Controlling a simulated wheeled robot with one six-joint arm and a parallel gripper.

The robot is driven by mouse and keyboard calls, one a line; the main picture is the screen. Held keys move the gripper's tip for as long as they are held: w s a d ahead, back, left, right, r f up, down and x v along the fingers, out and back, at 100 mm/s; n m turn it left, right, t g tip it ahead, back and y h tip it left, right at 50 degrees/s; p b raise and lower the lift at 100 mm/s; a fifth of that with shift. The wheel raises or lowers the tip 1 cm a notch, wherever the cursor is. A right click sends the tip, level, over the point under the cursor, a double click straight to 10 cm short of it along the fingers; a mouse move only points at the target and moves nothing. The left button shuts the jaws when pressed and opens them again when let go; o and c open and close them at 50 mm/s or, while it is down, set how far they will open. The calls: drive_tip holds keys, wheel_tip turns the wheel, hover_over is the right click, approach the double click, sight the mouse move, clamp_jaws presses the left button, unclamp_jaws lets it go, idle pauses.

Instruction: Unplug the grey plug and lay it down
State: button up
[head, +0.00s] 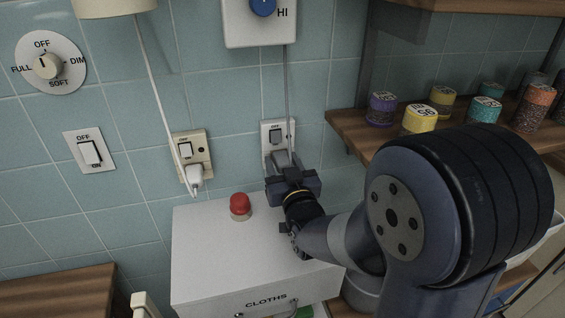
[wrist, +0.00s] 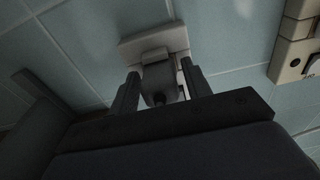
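The grey plug (head: 281,159) sits in the right-hand wall socket (head: 271,133), with a grey cord running up from it. In the wrist view the plug (wrist: 160,82) is against the light socket plate (wrist: 133,47). My gripper (wrist: 161,86) is open, with one finger on each side of the plug. A narrow gap shows between the plug and the right finger, so it does not look clamped. In the head view my gripper (head: 286,174) is just below the plug and hides its lower part.
A white plug (head: 194,175) is in the beige socket (head: 200,146) to the left. A wooden shelf (head: 348,136) with several jars is at the right.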

clamp_jaws()
drive_tip(key=shift+s, duration=0.1)
drive_tip(key=shift+b+v, duration=0.85)
drive_tip(key=shift+v, duration=2)
